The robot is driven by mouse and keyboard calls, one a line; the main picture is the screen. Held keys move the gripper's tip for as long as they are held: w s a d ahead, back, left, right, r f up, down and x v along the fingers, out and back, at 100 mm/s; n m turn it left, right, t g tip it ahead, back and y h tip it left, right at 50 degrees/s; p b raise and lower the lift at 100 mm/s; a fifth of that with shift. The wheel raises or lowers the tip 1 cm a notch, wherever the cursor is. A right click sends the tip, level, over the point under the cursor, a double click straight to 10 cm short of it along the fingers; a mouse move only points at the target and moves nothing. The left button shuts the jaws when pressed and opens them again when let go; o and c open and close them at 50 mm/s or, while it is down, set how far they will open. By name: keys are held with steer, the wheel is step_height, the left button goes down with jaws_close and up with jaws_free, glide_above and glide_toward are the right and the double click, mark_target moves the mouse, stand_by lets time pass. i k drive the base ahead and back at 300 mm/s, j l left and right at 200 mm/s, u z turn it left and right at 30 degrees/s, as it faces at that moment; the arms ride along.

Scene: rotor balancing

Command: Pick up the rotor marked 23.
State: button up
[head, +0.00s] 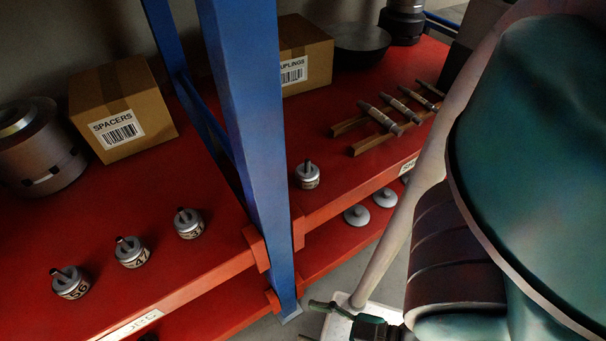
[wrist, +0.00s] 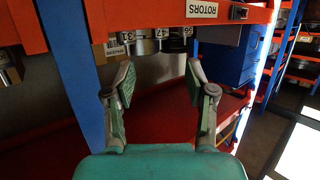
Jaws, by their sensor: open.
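In the head view, three grey rotors stand on the red shelf left of the blue post: one that seems marked 56 (head: 70,284), one marked 47 (head: 132,253) and one that seems marked 31 (head: 189,224). A fourth rotor (head: 307,177) stands alone just right of the post, its number too small to read surely. No other rotor's label reads as 23. In the wrist view, my gripper (wrist: 160,85) is open and empty, its two fingers well apart. Several rotors (wrist: 142,45) show beyond the fingers near the top. My gripper is apart from all rotors.
The blue post (head: 256,130) divides the shelf beside the lone rotor. Shafts (head: 381,117) lie on wooden rails to its right. Boxes labelled SPACERS (head: 122,112) and COUPLINGS (head: 303,55) stand behind. Pale discs (head: 384,197) lie on the lower shelf. My arm covers the right side.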

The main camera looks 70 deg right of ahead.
mark_target(307, 174)
steer(key=k+j+z, duration=0.2)
steer(key=k+j, duration=0.9)
steer(key=k, duration=0.15)
